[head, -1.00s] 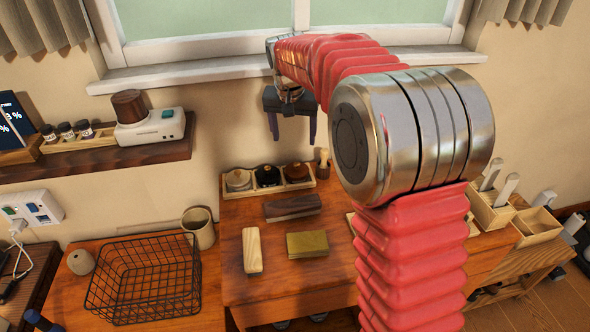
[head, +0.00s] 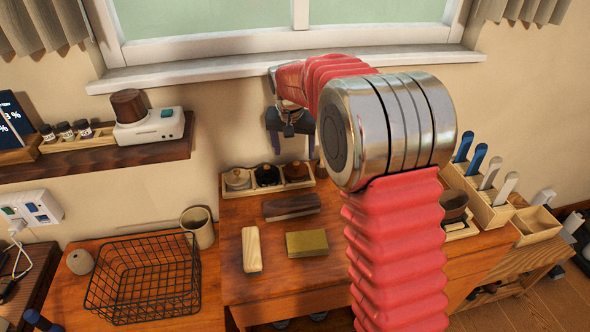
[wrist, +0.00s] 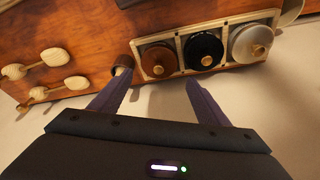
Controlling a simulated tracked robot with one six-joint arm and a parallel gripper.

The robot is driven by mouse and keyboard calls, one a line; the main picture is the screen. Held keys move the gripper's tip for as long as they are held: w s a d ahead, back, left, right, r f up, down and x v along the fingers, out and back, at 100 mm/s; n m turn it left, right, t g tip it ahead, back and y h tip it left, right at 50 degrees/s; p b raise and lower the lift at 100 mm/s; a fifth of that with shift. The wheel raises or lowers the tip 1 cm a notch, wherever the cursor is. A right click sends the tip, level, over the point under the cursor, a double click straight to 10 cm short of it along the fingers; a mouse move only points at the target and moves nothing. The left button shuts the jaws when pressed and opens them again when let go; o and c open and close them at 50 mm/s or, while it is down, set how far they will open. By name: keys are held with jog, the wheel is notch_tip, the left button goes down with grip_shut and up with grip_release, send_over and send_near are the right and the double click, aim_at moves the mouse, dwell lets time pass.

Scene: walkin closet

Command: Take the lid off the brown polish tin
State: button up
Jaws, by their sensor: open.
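The brown polish tin (head: 296,171) sits at the right end of a light wooden tray (head: 231,191), its lid on. In the wrist view the brown tin (wrist: 160,57) is at the left of the row, with a small knob on top. A black tin (head: 266,174) is in the middle and a cream tin (head: 238,178) at the left end in the head view. My gripper (head: 294,150) is open and empty, above and behind the tray by the wall. In the wrist view its fingers (wrist: 158,82) point toward the brown tin, apart from it.
A small wooden-handled brush (wrist: 121,66) stands beside the brown-tin end of the tray. A dark brush (head: 291,206), a pale block (head: 251,249) and an olive block (head: 306,243) lie in front. A wire basket (head: 145,278) is at left. The wall and windowsill are close behind.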

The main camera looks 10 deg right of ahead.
aim_at(296, 163)
jog(key=shift+x, duration=0.8)
jog(key=shift+x, duration=2.6)
jog(key=shift+s+d, duration=0.1)
jog(key=c, duration=0.8)
